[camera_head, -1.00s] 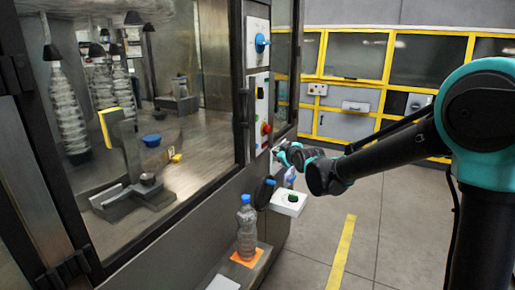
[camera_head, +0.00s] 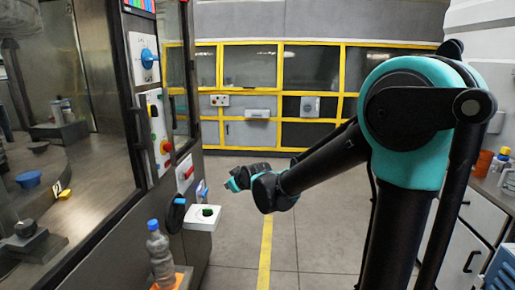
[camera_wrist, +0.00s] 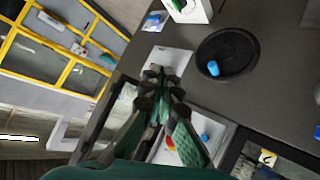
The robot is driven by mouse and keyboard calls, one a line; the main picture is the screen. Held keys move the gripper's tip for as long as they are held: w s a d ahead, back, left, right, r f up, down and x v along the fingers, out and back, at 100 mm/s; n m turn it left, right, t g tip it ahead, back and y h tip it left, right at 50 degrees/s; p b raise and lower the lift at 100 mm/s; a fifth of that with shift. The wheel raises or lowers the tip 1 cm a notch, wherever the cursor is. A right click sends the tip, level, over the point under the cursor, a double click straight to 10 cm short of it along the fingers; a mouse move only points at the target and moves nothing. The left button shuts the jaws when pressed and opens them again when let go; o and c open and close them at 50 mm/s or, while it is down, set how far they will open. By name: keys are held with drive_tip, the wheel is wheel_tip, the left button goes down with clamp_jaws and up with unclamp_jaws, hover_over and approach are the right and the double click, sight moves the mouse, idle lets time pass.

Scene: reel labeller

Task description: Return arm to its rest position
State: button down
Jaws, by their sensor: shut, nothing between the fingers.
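My gripper (camera_head: 232,184) shows in the head view at the end of my outstretched arm, in the air just right of the machine's control side. Its fingers are small there. In the wrist view my gripper (camera_wrist: 163,75) has its dark fingertips together with nothing held, in front of the machine's panel. My arm reaches left and slightly down from its teal shoulder joint. No clear contact between the gripper and the machine shows.
A white box with a green button (camera_head: 203,218) juts out just below and left of my gripper. A bottle (camera_head: 160,255) stands on an orange patch. The machine's glass front (camera_head: 70,120) is at left, and a counter (camera_head: 490,190) at right. Open floor (camera_head: 315,220) lies ahead.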

drive_tip(key=s+d+f+m+g+h, duration=0.3)
drive_tip(key=s+d+f+m, duration=0.2)
drive_tip(key=s+d, duration=0.8)
drive_tip(key=s+d+f+m+g+h, duration=0.2)
drive_tip(key=s+d+f+m, duration=0.3)
drive_tip(key=s+d+f, duration=0.6)
drive_tip(key=s+d+h, duration=0.1)
drive_tip(key=s+d, duration=0.1)
drive_tip(key=d, duration=0.5)
drive_tip(key=shift+g, duration=0.4)
